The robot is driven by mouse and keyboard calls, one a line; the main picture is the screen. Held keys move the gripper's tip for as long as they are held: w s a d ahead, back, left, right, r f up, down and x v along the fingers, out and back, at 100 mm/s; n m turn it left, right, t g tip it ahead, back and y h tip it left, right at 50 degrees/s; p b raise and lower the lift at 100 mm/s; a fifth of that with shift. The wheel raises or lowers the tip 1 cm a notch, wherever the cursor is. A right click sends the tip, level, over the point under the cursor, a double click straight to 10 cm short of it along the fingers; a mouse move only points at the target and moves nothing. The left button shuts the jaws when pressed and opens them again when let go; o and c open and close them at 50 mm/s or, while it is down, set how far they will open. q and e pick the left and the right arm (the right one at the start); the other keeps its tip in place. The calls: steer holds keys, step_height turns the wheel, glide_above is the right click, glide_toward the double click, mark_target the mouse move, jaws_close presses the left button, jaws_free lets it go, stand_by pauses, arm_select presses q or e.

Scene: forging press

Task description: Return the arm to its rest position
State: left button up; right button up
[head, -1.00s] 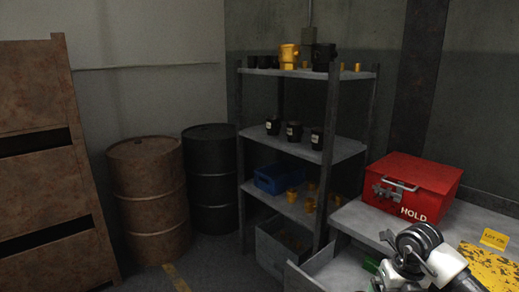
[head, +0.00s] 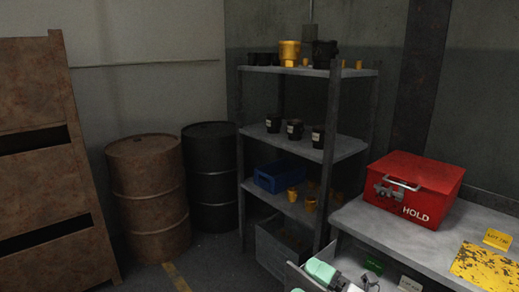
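I cannot make out any gripper fingers there. My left gripper is not in view. No gripper is seen touching or holding anything. The red HOLD box (head: 414,190) stands shut on the workbench (head: 366,224), with its hasp and handle facing me.
A yellow worn plate (head: 486,266) and a yellow tag (head: 496,239) lie on the bench. A green item (head: 373,266) and a white tag (head: 410,284) show by the drawer. A shelf rack (head: 332,150) and drums (head: 150,195) stand behind.

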steer(key=s+d+f+m+t+h, duration=0.1)
steer(key=s+d+f+m+h, duration=0.35)
steer(key=m+h, duration=0.6)
steer(key=s+d+f+m+t+h, duration=0.1)
steer(key=d+f+m+t+h, duration=0.1)
steer(key=d+f+m+h, duration=0.8)
steer(key=s+a+f+m+g+y, duration=0.25)
steer(key=s+g, duration=0.35)
steer(key=s, duration=0.3)
steer(key=s+a+f+m+g+y, duration=0.1)
steer(key=s+f+m+g, duration=0.25)
steer(key=s+g, duration=0.45)
step_height(320, 180, down, 25)
steer(key=s+t, duration=0.1)
arm_select(q)
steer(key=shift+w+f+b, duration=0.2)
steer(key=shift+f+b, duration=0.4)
steer(key=shift+b, duration=0.05)
arm_select(e)
steer(key=s+d+f+g, duration=0.1)
steer(key=s+d+f, duration=0.2)
steer(key=s+f, duration=1.4)
steer(key=shift+d+f, duration=0.15)
steer(key=shift+f, duration=0.7)
